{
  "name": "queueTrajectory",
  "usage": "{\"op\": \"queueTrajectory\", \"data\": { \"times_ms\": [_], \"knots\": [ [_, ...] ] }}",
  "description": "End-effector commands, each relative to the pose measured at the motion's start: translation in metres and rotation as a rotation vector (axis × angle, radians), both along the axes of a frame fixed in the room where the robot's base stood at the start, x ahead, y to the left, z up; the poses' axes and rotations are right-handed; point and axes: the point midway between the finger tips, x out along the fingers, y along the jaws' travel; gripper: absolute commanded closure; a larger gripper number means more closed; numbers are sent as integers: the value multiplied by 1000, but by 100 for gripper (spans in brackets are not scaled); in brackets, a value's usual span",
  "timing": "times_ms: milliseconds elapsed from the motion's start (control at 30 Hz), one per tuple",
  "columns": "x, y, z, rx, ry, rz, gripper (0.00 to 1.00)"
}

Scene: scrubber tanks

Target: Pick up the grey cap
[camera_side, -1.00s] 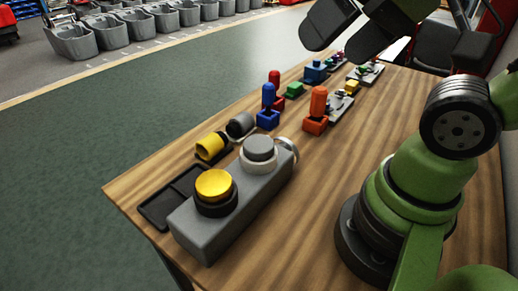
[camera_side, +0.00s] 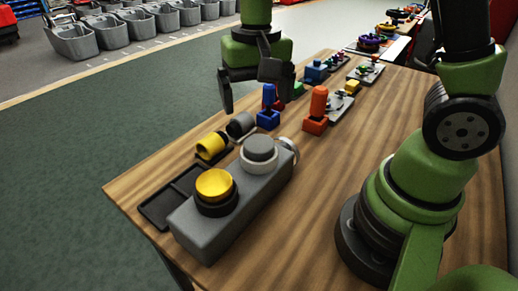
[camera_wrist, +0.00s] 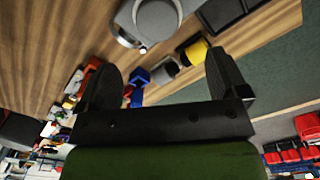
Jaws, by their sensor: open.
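A grey round cap (camera_side: 259,148) sits in a pale collar on the right end of a long grey tank block (camera_side: 230,208). It also shows at the top of the wrist view (camera_wrist: 157,18). A second grey cylindrical piece (camera_side: 240,125) lies on the table behind the block, and in the wrist view (camera_wrist: 165,71) it appears between my fingers. Which of the two is the named cap I cannot tell. My gripper (camera_side: 256,100) is open and empty, pointing down above the far table edge, beyond the grey pieces. Its spread fingers show in the wrist view (camera_wrist: 162,64).
A yellow cap (camera_side: 214,184) is on the block's left end. A yellow-and-black cylinder (camera_side: 211,146) lies beside the loose grey piece, near a black tray (camera_side: 157,212). Blue (camera_side: 268,108) and orange (camera_side: 317,106) upright pieces stand close by.

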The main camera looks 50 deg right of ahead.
Motion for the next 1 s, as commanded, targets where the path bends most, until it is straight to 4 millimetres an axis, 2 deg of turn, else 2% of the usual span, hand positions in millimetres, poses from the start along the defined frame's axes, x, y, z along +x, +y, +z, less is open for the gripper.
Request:
{"op": "queueTrajectory", "data": {
  "times_ms": [200,433,700,1000],
  "knots": [
    [-1,0,-33,0,9,-1,8],
    [-2,-1,-52,0,6,-1,8],
    [-4,-2,-90,0,6,0,8],
    [-3,-2,-95,2,1,-1,8]
  ]
}}
